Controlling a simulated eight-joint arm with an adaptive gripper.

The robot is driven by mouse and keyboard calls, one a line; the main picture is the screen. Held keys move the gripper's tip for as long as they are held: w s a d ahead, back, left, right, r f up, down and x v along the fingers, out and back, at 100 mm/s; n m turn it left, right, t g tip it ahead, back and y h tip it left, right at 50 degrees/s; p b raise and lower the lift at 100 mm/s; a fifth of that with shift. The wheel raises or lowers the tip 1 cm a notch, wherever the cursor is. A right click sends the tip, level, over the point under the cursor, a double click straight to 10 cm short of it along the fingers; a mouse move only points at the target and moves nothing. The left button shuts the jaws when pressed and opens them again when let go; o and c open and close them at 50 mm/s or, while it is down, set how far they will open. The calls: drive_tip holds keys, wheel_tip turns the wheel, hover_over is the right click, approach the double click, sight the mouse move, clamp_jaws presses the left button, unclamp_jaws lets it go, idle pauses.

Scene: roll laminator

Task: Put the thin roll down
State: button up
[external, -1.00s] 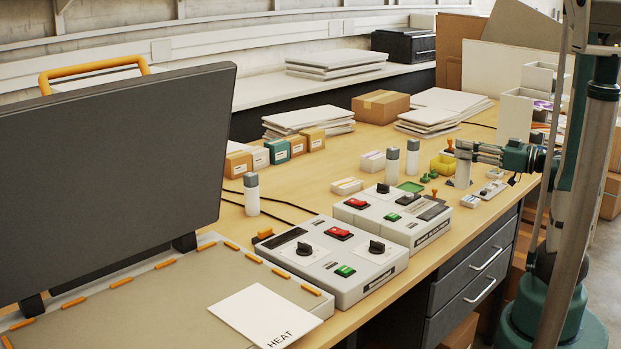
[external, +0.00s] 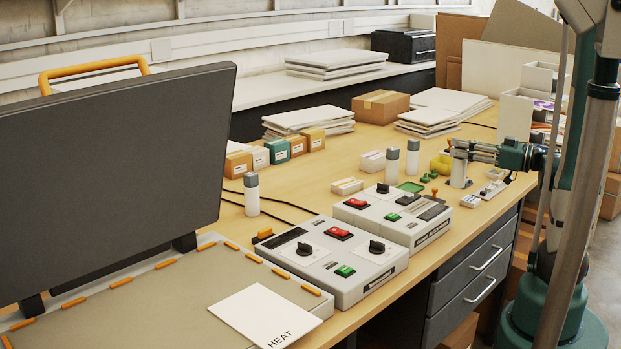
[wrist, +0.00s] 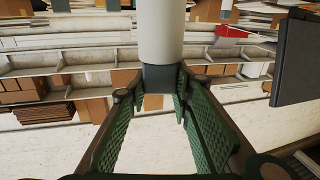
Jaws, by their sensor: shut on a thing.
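My gripper (external: 462,150) is at the right end of the table. It is shut on a pale roll with a grey end, which I take as the thin roll (external: 459,174). The roll is upright, with its lower part showing below the fingers close to the tabletop. I cannot tell whether its base touches the table. In the wrist view the roll (wrist: 162,30) runs to the top edge, and its grey end is between the green finger pads of my gripper (wrist: 162,88).
Similar grey-topped rolls stand left of my gripper (external: 392,168) (external: 412,158) and further left (external: 251,196). Near my gripper are a yellow bin (external: 441,163), small green pieces (external: 427,177) and a small white box (external: 470,201). Control boxes (external: 342,262) occupy the front.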

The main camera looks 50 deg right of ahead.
drive_tip(key=w+a+r+n+g+y+p, duration=0.2)
drive_tip(key=w+a+n+y, duration=0.15)
drive_tip(key=w+a, duration=0.6)
drive_tip(key=w+a+r+n+g+y+p, duration=0.1)
drive_tip(key=w+a+n+g+y, duration=0.3)
drive_tip(key=a, duration=0.6)
drive_tip(key=w+a+r+y+p, duration=0.1)
drive_tip(key=w+a, duration=0.5)
drive_tip(key=a, duration=0.5)
drive_tip(key=w+a+r+n+g+y+p, duration=0.1)
drive_tip(key=w+a+n+g+y, duration=0.15)
drive_tip(key=w+a, duration=0.55)
drive_tip(key=s+a+n+g+y, duration=0.1)
drive_tip(key=s+a+g, duration=0.2)
drive_tip(key=a, duration=2)
drive_tip(key=s+a+n+g, duration=0.2)
drive_tip(key=s+a, duration=0.4)
drive_tip(key=a, duration=1.6)
drive_tip(key=s+a+r+n+g+y, duration=0.1)
drive_tip(key=s+a+g, duration=0.3)
drive_tip(key=a, duration=1.9)
drive_tip(key=shift+s+a+n+y+b, duration=0.15)
drive_tip(key=shift+a+n+y+b, duration=0.25)
drive_tip(key=shift+n, duration=0.2)
